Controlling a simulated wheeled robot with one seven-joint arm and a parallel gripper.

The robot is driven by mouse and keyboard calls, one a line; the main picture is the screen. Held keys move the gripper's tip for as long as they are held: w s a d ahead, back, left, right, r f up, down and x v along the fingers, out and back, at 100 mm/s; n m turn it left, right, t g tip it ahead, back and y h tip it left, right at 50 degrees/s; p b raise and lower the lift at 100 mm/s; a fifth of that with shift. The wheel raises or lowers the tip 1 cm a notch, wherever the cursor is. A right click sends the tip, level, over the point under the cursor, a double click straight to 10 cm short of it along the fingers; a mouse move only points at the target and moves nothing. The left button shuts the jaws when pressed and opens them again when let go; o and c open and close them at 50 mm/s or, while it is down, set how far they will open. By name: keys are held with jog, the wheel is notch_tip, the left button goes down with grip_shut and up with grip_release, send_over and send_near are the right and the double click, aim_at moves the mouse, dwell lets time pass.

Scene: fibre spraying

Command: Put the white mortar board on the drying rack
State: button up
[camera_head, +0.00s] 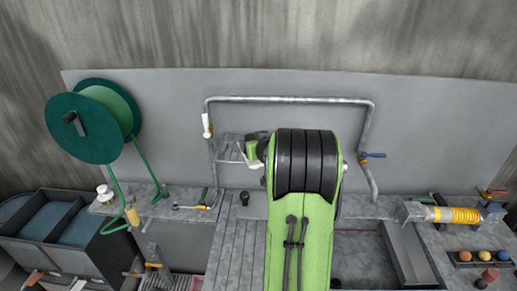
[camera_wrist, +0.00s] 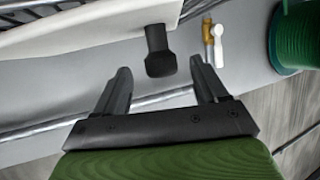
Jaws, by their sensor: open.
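The white mortar board (camera_wrist: 100,28) shows at the upper left of the wrist view, with a black handle (camera_wrist: 160,52) sticking out from it toward my gripper (camera_wrist: 162,65). The jaws are open, one finger on each side of the handle's end; I see a gap between the fingers and the handle. Metal wires of the drying rack (camera_wrist: 40,6) show along the board's far edge. In the head view the drying rack (camera_head: 229,149) is on the grey back panel, and my arm hides much of the board and gripper.
A green hose reel (camera_head: 84,130) hangs at the left. A tap with a white handle (camera_head: 206,126) is on the pipe left of the rack. Below is a grey worktop (camera_head: 230,235) with small tools. Blue bins (camera_head: 65,225) stand lower left; a yellow-coiled tool (camera_head: 455,215) lies at the right.

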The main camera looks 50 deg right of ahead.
jog(key=s+a+r+n+g+y, duration=0.1)
jog(key=s+a+y, duration=0.15)
jog(key=a, duration=0.65)
jog(key=s+a+r+n+g+y, duration=0.1)
jog(key=s+a+n, duration=0.15)
jog(key=a, duration=0.65)
jog(key=s+a+r+n+y, duration=0.1)
jog(key=s+a+r+y, duration=0.15)
jog(key=a, duration=0.65)
jog(key=s+a+f+g+b, duration=0.1)
jog(key=s+a+f+g, duration=0.1)
jog(key=s+a, duration=0.3)
jog(key=s+a+f+n+g+b, duration=0.1)
jog(key=s+a+f, duration=0.3)
jog(key=s, duration=0.8)
jog(key=shift+s+a+g+y, duration=0.3)
jog(key=shift+a+g, duration=0.3)
